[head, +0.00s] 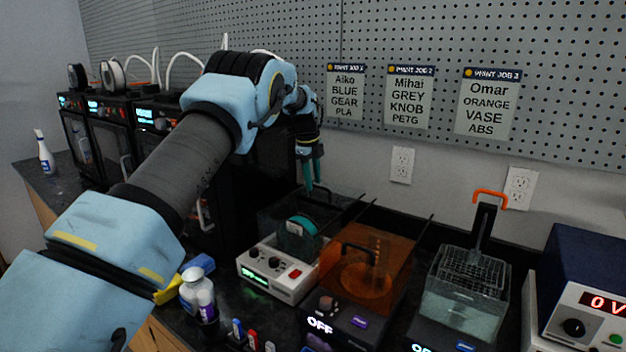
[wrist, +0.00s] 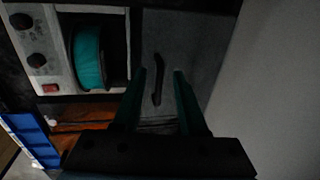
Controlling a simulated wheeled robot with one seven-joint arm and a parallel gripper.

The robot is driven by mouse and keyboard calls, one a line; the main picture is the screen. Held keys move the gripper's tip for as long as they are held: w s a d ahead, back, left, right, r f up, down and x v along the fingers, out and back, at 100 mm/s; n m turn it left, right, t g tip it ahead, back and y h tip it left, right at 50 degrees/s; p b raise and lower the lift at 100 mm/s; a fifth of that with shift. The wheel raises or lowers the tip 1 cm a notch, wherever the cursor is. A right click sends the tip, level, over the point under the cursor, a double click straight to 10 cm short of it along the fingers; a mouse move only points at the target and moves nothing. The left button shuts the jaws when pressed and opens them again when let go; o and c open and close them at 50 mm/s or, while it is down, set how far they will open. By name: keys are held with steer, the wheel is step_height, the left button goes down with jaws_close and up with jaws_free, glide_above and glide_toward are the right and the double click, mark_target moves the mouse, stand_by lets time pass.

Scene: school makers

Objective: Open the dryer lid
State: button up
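The dryer (head: 275,268) is a white box with a green display, knobs and a red button, at the front centre of the bench. A teal spool (head: 301,227) sits in it; the wrist view shows the spool (wrist: 88,57) uncovered in its white frame. The dark translucent lid (head: 330,202) is behind the spool; in the wrist view the grey lid panel (wrist: 200,50) lies beside the opening, with a dark curved handle (wrist: 157,80). My gripper (head: 313,186) is above the lid, fingers pointing down. In the wrist view its teal fingers (wrist: 160,75) are apart on both sides of the handle; contact cannot be told.
An orange-lidded unit (head: 375,250) stands right of the dryer, then a clear tank with a wire basket (head: 468,268) and a blue power supply (head: 590,275). Several printers stand at the left. A white bottle (head: 197,290) and small coloured items are in front. The pegboard wall is behind.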

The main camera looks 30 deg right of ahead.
step_height(320, 180, up, 11)
steer(key=s+a+b, duration=0.1)
steer(key=a+b, duration=0.1)
steer(key=shift+f+b, duration=0.2)
steer(key=shift+b, duration=0.15)
steer(key=shift+d, duration=0.1)
stand_by(0.4)
